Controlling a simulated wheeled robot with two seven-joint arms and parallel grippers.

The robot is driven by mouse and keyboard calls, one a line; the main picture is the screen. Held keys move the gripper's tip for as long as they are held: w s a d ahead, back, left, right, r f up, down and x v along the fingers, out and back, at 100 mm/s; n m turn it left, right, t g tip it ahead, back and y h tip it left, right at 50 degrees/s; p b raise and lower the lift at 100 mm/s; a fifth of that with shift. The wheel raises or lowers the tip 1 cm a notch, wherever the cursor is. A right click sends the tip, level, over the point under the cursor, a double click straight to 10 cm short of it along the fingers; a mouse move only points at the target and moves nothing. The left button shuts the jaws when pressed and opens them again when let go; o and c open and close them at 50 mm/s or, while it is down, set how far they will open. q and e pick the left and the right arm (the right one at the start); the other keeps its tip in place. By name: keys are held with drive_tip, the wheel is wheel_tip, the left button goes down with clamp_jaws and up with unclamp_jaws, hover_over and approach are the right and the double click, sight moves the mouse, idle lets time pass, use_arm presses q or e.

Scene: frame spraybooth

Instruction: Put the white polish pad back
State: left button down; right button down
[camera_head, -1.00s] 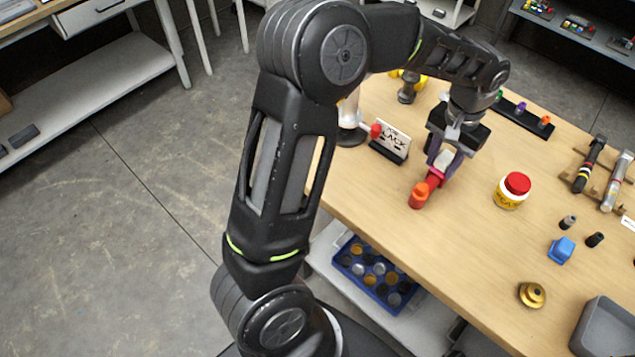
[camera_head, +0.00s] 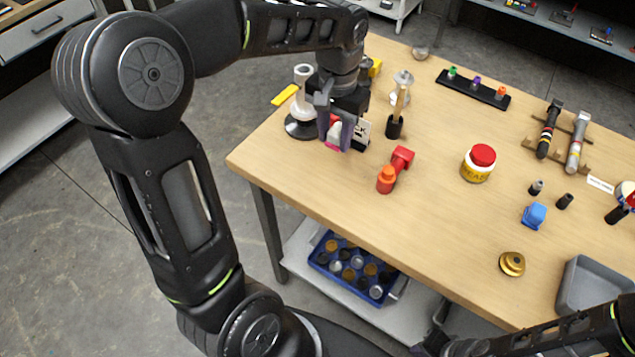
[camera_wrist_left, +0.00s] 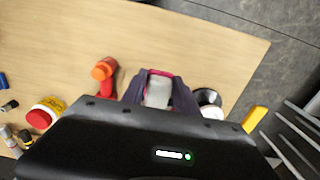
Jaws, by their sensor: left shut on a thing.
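My left gripper (camera_head: 338,137) is shut on a small white and pink piece (camera_head: 333,132), likely the white polish pad, held above the far left part of the table. In the left wrist view the piece (camera_wrist_left: 157,92) shows as a whitish block with a pink-red edge between the fingers of my left gripper (camera_wrist_left: 160,98). The fingers hide part of it. My right arm comes in at the lower right; its dark end (camera_head: 445,345) is cut by the bottom edge, and its fingers cannot be made out.
The front left table is clear.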

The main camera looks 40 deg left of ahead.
use_arm(q)
drive_tip(key=s+a, duration=0.2)
drive_tip(key=s, duration=0.1)
drive_tip(key=shift+s+a+r, duration=0.1)
drive_tip(key=shift+s+a, duration=0.1)
drive_tip(key=shift+s, duration=0.1)
hover_over(315, 181)
drive_tip(key=shift+f, duration=3.15)
drive_tip(key=shift+f, duration=1.85)
drive_tip(key=shift+f, duration=0.1)
drive_tip(key=shift+f, duration=0.2)
drive_tip(key=c, duration=0.9)
unclamp_jaws()
drive_tip(key=shift+r, duration=0.1)
drive_tip(key=shift+c, duration=0.2)
